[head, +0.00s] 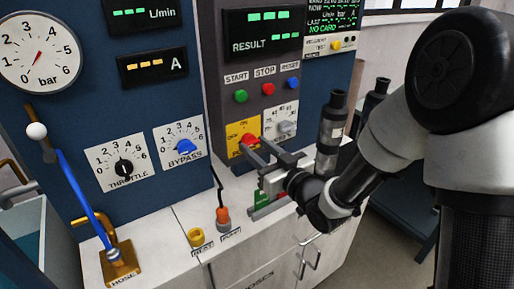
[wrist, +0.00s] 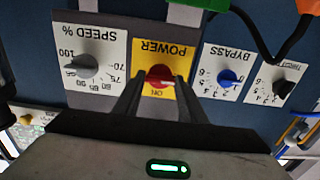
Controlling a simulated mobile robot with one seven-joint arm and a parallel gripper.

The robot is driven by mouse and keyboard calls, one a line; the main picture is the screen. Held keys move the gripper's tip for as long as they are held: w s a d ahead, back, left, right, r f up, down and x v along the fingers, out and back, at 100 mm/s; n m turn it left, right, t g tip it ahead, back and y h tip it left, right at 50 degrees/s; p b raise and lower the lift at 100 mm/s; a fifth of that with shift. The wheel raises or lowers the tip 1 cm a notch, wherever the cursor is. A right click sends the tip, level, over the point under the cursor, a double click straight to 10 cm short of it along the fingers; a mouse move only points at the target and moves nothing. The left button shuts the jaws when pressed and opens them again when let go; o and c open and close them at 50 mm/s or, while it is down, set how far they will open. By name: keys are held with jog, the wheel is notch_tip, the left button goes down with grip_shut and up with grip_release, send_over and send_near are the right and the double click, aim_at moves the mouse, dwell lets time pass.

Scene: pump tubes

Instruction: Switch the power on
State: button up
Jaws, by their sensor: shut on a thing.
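The power switch is a red rotary knob (head: 249,139) on a yellow plate (head: 235,128) low on the grey control column. In the wrist view the picture is upside down; the yellow plate (wrist: 160,47) reads POWER, with ON beside the red knob (wrist: 159,77). My gripper (head: 254,149) reaches in from the right, and its fingers are shut on the red knob. In the wrist view the fingertips (wrist: 158,84) sit on either side of the knob. The knob's pointer is partly hidden, so I cannot tell its exact setting.
A grey speed knob (head: 285,127) is just right of the power plate. The blue bypass knob (head: 185,148) and black throttle knob (head: 124,168) are to the left. START, STOP and RESET buttons (head: 265,89) are above. An orange plug (head: 223,216) and a yellow socket (head: 196,237) are below.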

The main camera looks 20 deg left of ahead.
jog(key=shift+m, duration=0.4)
jog(key=m, duration=0.3)
jog(key=shift+m, duration=0.3)
jog(key=m+p, duration=0.1)
jog(key=m, duration=0.3)
jog(key=shift+r, duration=0.15)
jog(key=m+p, duration=0.2)
jog(key=m, duration=0.3)
jog(key=shift+w, duration=0.1)
jog(key=shift+m+p, duration=1.3)
jog(key=shift+m, duration=1)
jog(key=o, duration=1.1)
jog(key=shift+c, duration=0.2)
